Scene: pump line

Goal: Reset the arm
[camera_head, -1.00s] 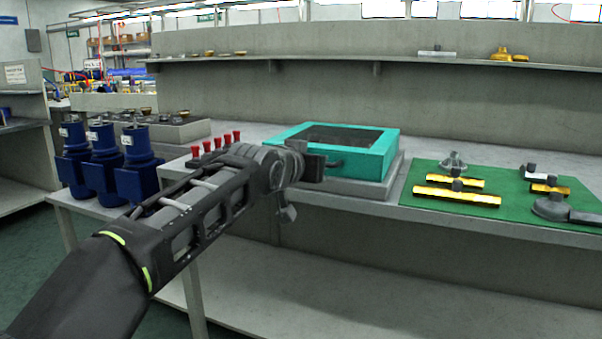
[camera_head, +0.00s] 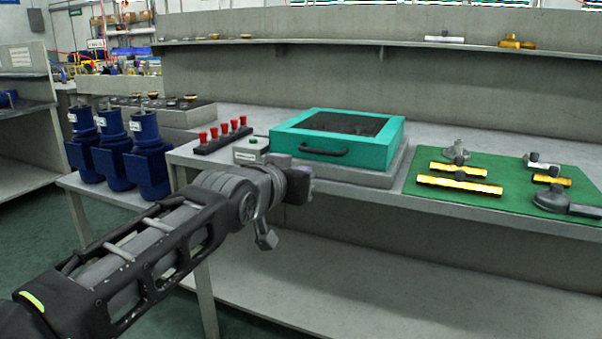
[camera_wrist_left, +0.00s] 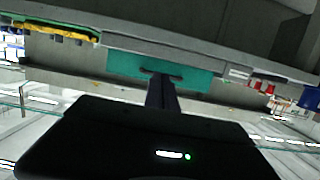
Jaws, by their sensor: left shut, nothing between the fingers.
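My left arm reaches in from the lower left in the head view, and its gripper (camera_head: 298,185) is in front of the table edge, below and in front of the teal box. In the left wrist view the fingers (camera_wrist_left: 160,92) are together and empty, with the teal box beyond them. The teal box (camera_head: 345,150) has a dark window on top and a black handle on its front; it also shows in the left wrist view (camera_wrist_left: 120,62). My right gripper is in neither view.
A green mat (camera_head: 428,192) with yellow and grey parts lies on the right of the table. Several blue pumps (camera_head: 117,155) stand at the left.

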